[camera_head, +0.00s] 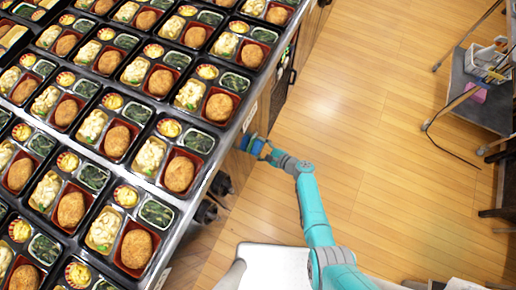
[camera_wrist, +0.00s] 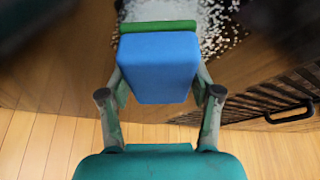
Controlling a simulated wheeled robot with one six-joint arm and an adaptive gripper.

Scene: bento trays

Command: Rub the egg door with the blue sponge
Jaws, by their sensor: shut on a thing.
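The blue sponge (camera_wrist: 158,62) has a green layer (camera_wrist: 158,26) on its far side. My gripper (camera_wrist: 160,88) is shut on it, one finger on each side. The sponge's green side faces a brown wooden panel (camera_wrist: 85,55), which bears a pale, white-speckled patch (camera_wrist: 218,22) behind and beside the sponge. I cannot tell whether the sponge touches the panel. In the head view my gripper (camera_head: 264,151) and the sponge (camera_head: 251,145) are at the side of the counter, below its edge, close to the wooden front. No egg shows clearly on the panel.
The counter (camera_head: 238,130) holds rows of black bento trays. Dark knobs or fittings (camera_head: 207,211) stick out from its side below my gripper. A slatted black vent with a handle (camera_wrist: 290,115) is right of the sponge. A grey cart (camera_head: 482,100) stands at right; the wooden floor (camera_head: 380,110) between is clear.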

